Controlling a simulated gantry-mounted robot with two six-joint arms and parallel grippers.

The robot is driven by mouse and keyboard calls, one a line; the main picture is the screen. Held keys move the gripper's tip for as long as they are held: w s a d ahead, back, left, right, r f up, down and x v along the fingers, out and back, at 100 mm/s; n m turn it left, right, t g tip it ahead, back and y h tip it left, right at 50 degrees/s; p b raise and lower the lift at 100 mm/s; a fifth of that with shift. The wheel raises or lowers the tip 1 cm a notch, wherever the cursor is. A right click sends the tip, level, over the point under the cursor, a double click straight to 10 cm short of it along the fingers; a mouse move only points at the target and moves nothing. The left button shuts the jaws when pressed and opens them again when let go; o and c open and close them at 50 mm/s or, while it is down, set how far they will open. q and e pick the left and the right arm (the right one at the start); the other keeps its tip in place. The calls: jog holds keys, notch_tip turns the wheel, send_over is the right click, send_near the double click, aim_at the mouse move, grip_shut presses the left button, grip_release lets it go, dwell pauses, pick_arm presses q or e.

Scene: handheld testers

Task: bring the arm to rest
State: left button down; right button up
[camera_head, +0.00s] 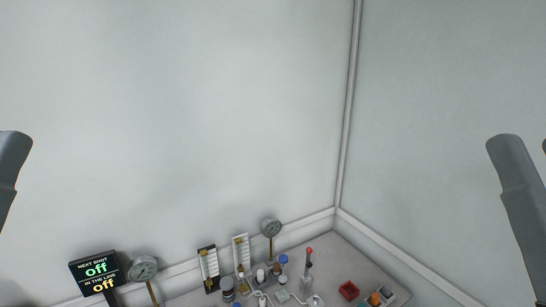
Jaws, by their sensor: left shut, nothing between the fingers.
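Neither of my grippers shows in the head view. Only a grey link of my left arm stands at the left edge, and a grey link of my right arm rises at the right edge. Both links are apart from the bench and its objects. The fingers of both arms are out of the picture.
Bare walls fill the space above.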

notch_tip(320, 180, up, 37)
jog(key=p, duration=3.3)
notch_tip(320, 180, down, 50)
jog(key=b, duration=4.9)
jog(key=shift+b, duration=0.4)
